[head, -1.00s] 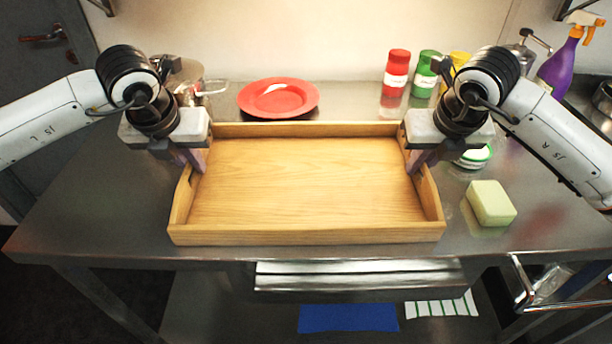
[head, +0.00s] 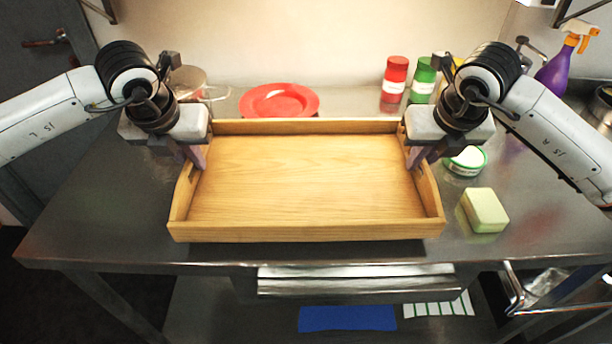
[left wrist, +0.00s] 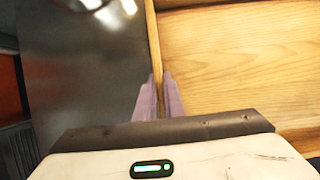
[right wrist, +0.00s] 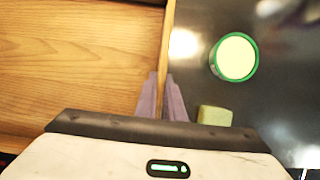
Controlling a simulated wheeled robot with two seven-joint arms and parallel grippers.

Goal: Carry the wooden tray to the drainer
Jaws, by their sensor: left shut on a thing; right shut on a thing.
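The wooden tray (head: 306,185) is empty and looks level over the steel table, near its front edge. My left gripper (head: 196,160) is shut on the tray's left wall. In the left wrist view its fingers (left wrist: 160,98) sit on both sides of that wall. My right gripper (head: 415,158) is shut on the tray's right wall. In the right wrist view its fingers (right wrist: 162,98) straddle that wall. I cannot clearly tell how high the tray is above the table. No drainer is recognisable in these views.
On the steel table (head: 100,215) are a red plate (head: 280,100) and a pot (head: 188,80) behind the tray. Red (head: 395,80) and green (head: 423,78) shakers stand back right. A green-rimmed tub (head: 466,160), a pale green block (head: 485,210) and a purple spray bottle (head: 554,75) are right.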

